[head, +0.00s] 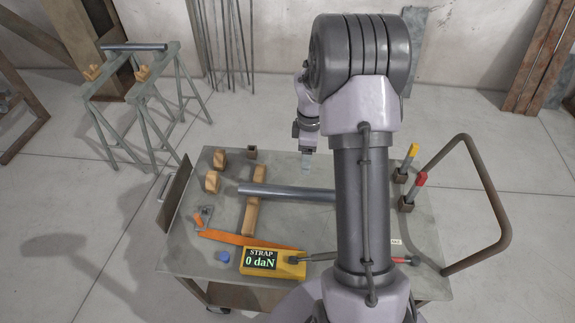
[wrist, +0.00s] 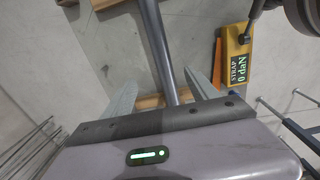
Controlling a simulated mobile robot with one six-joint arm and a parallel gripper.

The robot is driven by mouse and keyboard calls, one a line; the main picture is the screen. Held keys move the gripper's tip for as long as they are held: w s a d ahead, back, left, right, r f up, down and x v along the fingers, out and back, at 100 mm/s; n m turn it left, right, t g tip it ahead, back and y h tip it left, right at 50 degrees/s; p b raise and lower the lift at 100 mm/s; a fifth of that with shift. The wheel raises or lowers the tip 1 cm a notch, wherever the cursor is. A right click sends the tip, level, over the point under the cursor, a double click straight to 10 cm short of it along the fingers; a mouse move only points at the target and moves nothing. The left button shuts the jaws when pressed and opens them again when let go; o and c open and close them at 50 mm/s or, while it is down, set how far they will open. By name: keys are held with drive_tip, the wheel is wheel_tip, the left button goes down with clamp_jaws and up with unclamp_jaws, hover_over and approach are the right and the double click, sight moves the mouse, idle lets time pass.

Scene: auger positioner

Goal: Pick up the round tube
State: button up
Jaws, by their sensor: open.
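A grey round tube (head: 270,191) lies across the cart top, over a wooden support (head: 250,217) near its left end. Its right part is hidden behind my arm. My gripper (head: 306,168) is open and empty, pointing down beside the middle of the tube in the head view. In the wrist view the tube (wrist: 158,45) runs down the picture between the spread fingers of my gripper (wrist: 160,82). I cannot tell the height left between the fingertips and the tube.
Another tube (head: 135,47) lies on the trestles (head: 150,90) at back left. The cart (head: 225,180) also holds wooden blocks (head: 212,182), a yellow strap gauge (head: 272,262), an orange strip (head: 240,239) and clamps (head: 406,168) at right. A bent handle (head: 495,205) rises at its right edge.

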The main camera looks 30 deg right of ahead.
drive_tip(key=b, duration=0.4)
approach(304, 190)
drive_tip(key=f, duration=0.5)
drive_tip(key=shift+d+f, duration=0.2)
drive_tip(key=shift+f, duration=0.05)
drive_tip(key=f+b, duration=0.1)
drive_tip(key=f, duration=0.1)
drive_tip(key=f+b, duration=0.1)
drive_tip(key=f, duration=0.2)
drive_tip(key=shift+a+f+b, duration=0.25)
drive_tip(key=shift+f+b, duration=0.15)
drive_tip(key=shift+r, duration=0.15)
drive_tip(key=shift+c, duration=1.3)
clamp_jaws()
